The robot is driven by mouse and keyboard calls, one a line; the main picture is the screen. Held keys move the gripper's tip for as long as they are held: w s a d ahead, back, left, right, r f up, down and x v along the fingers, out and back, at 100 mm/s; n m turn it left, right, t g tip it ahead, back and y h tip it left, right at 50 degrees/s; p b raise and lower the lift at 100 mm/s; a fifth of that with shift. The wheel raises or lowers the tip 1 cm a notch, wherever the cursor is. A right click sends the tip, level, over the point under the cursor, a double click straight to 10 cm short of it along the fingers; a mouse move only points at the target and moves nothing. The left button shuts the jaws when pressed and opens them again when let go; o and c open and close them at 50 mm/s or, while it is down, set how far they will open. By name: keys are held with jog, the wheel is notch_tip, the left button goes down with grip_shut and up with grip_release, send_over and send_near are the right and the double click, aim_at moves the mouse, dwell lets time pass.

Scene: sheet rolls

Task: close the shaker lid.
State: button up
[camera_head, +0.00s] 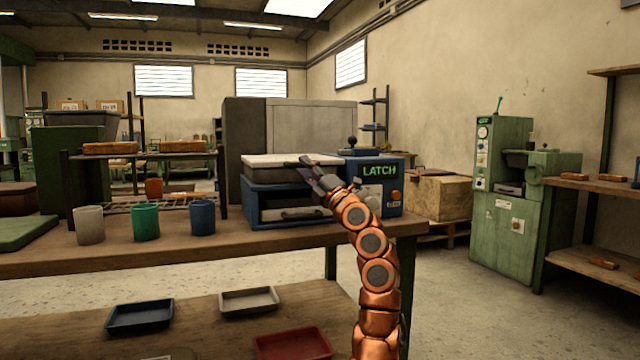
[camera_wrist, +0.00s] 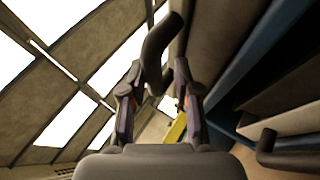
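The shaker is a blue box (camera_head: 262,190) with a pale grey lid (camera_head: 285,160) on top; it stands on the bench. The lid looks close to level; I cannot tell whether it is fully seated. My gripper (camera_head: 312,172) is at the lid's front right edge, partly covering it. In the wrist view my gripper (camera_wrist: 160,68) has its two fingers apart, with a dark curved bar (camera_wrist: 158,45) between and beyond the tips. I cannot tell whether they touch it. The blue panel marked LATCH (camera_head: 380,171) is right of my gripper, with a dark knob (camera_head: 352,142) above.
A grey cup (camera_head: 89,225), a green cup (camera_head: 145,222) and a blue cup (camera_head: 202,217) stand left on the bench (camera_head: 230,240). The shaker's front has an open recess with a bar handle (camera_head: 300,214). Trays lie on the lower shelf. The bench front is clear.

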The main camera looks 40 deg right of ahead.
jog(key=shift+s+d+f, duration=0.1)
jog(key=shift+s+f, duration=0.05)
jog(key=shift+f, duration=0.15)
jog(key=v, duration=0.6)
jog(key=shift+s, duration=0.25)
dwell(0.8)
